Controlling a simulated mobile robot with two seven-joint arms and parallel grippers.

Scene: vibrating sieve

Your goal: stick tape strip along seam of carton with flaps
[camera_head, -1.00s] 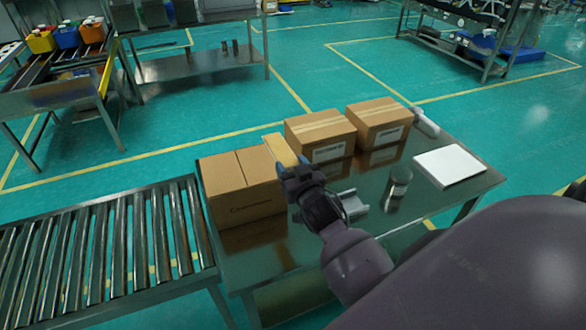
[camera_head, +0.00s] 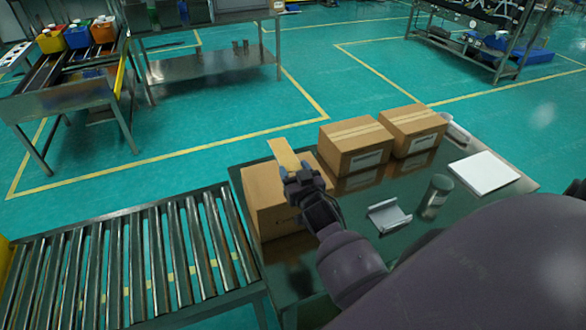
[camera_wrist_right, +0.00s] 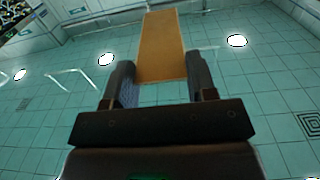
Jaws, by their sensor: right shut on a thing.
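The carton with flaps (camera_head: 262,203) stands at the left end of the dark table, next to the roller conveyor. Its right part and much of its top are hidden behind my right gripper (camera_head: 295,171). That gripper is shut on a tan tape strip (camera_head: 284,153), which points up and away over the carton. In the right wrist view the tape strip (camera_wrist_right: 161,47) sticks out from between the two fingers of the gripper (camera_wrist_right: 160,84), with floor behind it. Whether the strip touches the carton cannot be told. My left gripper is not in view.
Two taped cartons (camera_head: 355,145) (camera_head: 412,128) stand to the right on the table (camera_head: 345,215). Nearby are a metal bracket (camera_head: 389,215), a jar (camera_head: 436,196), a white pad (camera_head: 484,172) and a white cylinder (camera_head: 455,127). The roller conveyor (camera_head: 130,255) lies left.

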